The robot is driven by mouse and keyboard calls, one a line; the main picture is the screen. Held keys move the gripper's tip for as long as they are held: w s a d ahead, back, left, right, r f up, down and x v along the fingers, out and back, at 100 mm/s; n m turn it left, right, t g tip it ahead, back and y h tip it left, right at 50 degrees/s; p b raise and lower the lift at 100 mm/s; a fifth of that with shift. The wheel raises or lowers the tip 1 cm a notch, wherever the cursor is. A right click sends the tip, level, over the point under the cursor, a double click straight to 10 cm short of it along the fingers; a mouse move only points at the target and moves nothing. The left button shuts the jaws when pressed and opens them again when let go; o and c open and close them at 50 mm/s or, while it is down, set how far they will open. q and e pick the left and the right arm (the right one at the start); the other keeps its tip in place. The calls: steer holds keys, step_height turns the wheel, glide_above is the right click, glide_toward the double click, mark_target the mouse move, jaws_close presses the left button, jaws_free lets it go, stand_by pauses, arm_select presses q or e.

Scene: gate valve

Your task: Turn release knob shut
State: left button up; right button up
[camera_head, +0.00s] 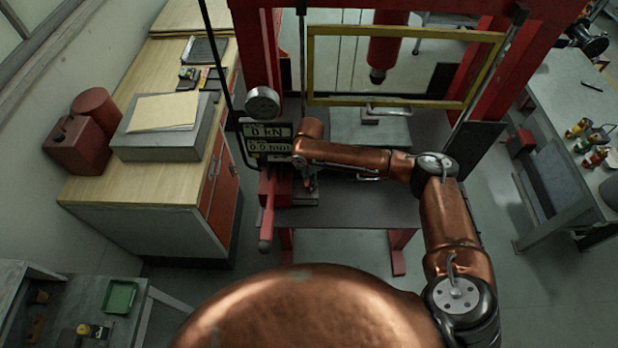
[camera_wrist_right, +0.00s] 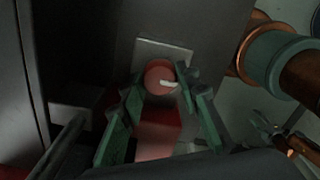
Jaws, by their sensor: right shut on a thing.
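The release knob (camera_wrist_right: 159,74) is a round red knob with a white mark on its face, seen in the right wrist view in front of a pale square plate. My right gripper (camera_wrist_right: 161,82) has its green fingers on either side of the knob and is shut on it. In the head view my right gripper (camera_head: 309,184) is small and dark, low on the press beside the red lever block, and my copper forearm hides much around it. The knob cannot be made out in the head view.
The red press frame (camera_head: 549,35) carries a yellow guard (camera_head: 405,32), a round gauge (camera_head: 262,103) and a display (camera_head: 268,139) reading 0 kN. A red lever (camera_head: 267,215) hangs left of my right gripper. A wooden bench (camera_head: 135,190) stands left, a grey table (camera_head: 560,120) right.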

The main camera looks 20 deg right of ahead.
stand_by(0.3)
steer(key=o, duration=1.1)
steer(key=shift+o, duration=0.2)
steer(key=shift+r, duration=0.3)
step_height(320, 180, up, 11)
steer(key=shift+r, duration=0.2)
